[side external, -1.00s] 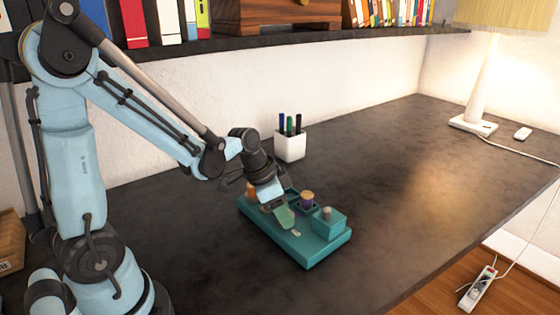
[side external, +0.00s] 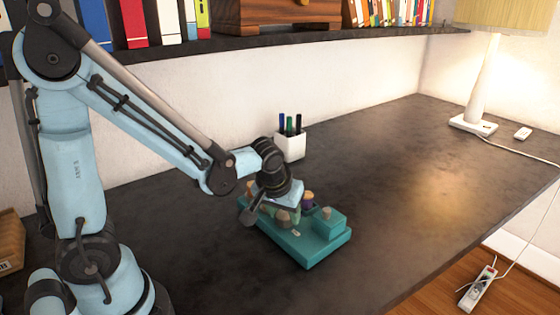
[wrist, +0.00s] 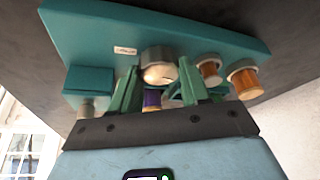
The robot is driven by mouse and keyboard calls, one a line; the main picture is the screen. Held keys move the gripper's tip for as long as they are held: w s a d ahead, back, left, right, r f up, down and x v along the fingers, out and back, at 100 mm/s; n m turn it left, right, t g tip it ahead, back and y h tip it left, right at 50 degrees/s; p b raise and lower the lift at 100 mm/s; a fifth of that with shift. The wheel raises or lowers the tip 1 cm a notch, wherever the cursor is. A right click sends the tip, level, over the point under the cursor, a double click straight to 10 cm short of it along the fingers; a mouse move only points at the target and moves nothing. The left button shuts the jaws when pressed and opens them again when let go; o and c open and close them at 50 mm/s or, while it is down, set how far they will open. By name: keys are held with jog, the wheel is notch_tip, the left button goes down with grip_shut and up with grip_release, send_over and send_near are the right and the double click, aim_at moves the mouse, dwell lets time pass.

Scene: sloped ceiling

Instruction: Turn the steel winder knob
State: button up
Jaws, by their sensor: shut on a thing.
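A teal box-like base (side external: 310,248) lies on the dark desk, with a raised block at its right end in the side view. In the wrist view the base (wrist: 205,38) is seen at a tilt. A round steel knob (wrist: 158,66) sits on it between my two green fingers. My gripper (wrist: 158,82) is shut on this knob, one finger on each side. In the side view my gripper (side external: 284,212) is down at the base, and the wrist hides part of it.
A purple spool (wrist: 152,100) and two orange-brown spools (wrist: 243,82) stand near the knob. A small peg (side external: 326,212) tops the raised block. A white pen cup (side external: 290,146) stands behind. The desk's right side is clear up to the lamp (side external: 480,90).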

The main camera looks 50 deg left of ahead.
jog(key=shift+d+n+g+y, duration=0.1)
jog(key=shift+n+g+y, duration=0.3)
jog(key=shift+n, duration=1.2)
jog(key=o, duration=1.1)
jog(key=shift+c, duration=0.2)
jog(key=v, duration=1.2)
